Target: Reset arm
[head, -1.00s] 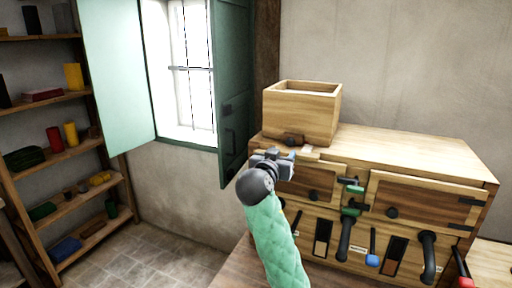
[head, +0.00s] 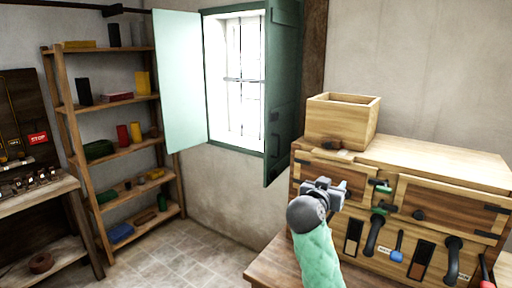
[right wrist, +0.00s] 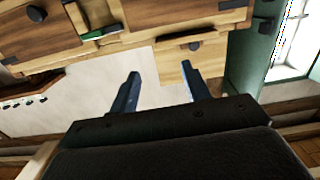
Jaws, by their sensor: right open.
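My right gripper (head: 328,188) is open and empty in the head view. It is in front of the left part of the wooden cabinet (head: 450,154), near the left drawer front. My right forearm has a green quilted sleeve. In the right wrist view the two dark fingers (right wrist: 160,80) stand apart with nothing between them. I cannot tell whether the gripper touches the cabinet. My left gripper is not in view.
An open wooden box (head: 340,122) stands on the cabinet top. Levers, including a blue-ended one (head: 397,250), hang on its front. A green window shutter (head: 284,90) stands open left of it. Shelves (head: 118,153) and a workbench (head: 35,195) are at left. The floor (head: 185,255) between is clear.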

